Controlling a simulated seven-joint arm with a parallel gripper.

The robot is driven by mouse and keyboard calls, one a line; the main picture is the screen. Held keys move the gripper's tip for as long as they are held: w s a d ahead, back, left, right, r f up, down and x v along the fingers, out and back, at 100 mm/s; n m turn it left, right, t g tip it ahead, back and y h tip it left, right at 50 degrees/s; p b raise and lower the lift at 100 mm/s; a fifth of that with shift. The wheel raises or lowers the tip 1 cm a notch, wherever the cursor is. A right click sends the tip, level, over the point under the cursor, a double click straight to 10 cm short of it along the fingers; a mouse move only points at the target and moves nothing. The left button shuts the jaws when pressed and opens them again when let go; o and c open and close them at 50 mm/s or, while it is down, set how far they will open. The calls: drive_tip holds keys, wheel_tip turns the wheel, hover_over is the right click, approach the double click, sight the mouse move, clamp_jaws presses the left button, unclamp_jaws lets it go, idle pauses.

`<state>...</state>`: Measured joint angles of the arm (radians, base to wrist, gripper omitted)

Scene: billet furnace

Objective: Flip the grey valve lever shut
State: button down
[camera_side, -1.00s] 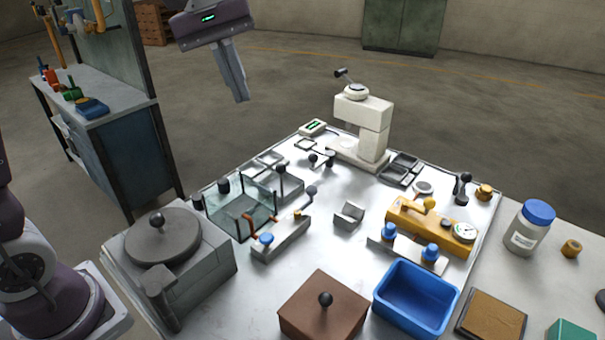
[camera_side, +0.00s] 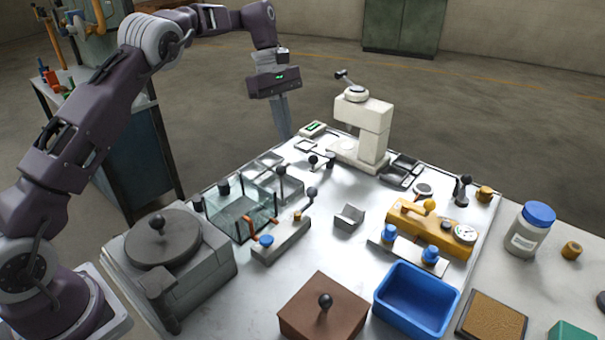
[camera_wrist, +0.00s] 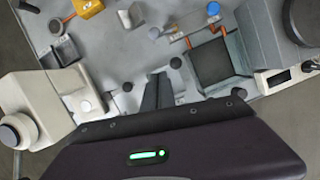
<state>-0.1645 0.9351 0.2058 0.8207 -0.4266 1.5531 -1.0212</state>
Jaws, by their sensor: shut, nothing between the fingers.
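The lever that appears to be the grey valve lever has a grey ball end (camera_side: 311,192) and stands tilted up at the far end of a low grey valve block (camera_side: 281,242). The block carries a blue cap (camera_side: 266,240) and a small brass part. In the wrist view the ball (camera_wrist: 153,33) shows ahead of the fingers, and the blue cap (camera_wrist: 213,8) is at the top edge. My gripper (camera_side: 286,136) is shut and empty, pointing down beyond the bench's far left edge, well apart from the lever. Its fingers show in the wrist view (camera_wrist: 158,76).
A glass tank (camera_side: 242,217) stands left of the valve block. Black-knobbed levers (camera_side: 313,160) lie between my gripper and the block. A white press-like stand (camera_side: 364,125) is to the right, with a yellow gauge unit (camera_side: 430,228) farther forward. Bare metal surrounds a small grey block (camera_side: 349,217).

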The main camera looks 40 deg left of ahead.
drive_tip(key=s+d+f, duration=0.1)
drive_tip(key=d+f, duration=0.5)
drive_tip(key=f, duration=0.3)
drive_tip(key=shift+s+d, duration=0.25)
drive_tip(key=shift+w, duration=0.1)
drive_tip(key=s+d+m+g+y, duration=0.2)
drive_tip(key=d+m, duration=0.7)
drive_tip(key=m, duration=0.6)
drive_tip(key=shift+s+g+y, duration=0.3)
drive_tip(key=shift+s+y, duration=0.15)
drive_tip(key=shift+y, duration=0.15)
drive_tip(key=shift+f, duration=0.1)
idle(0.4)
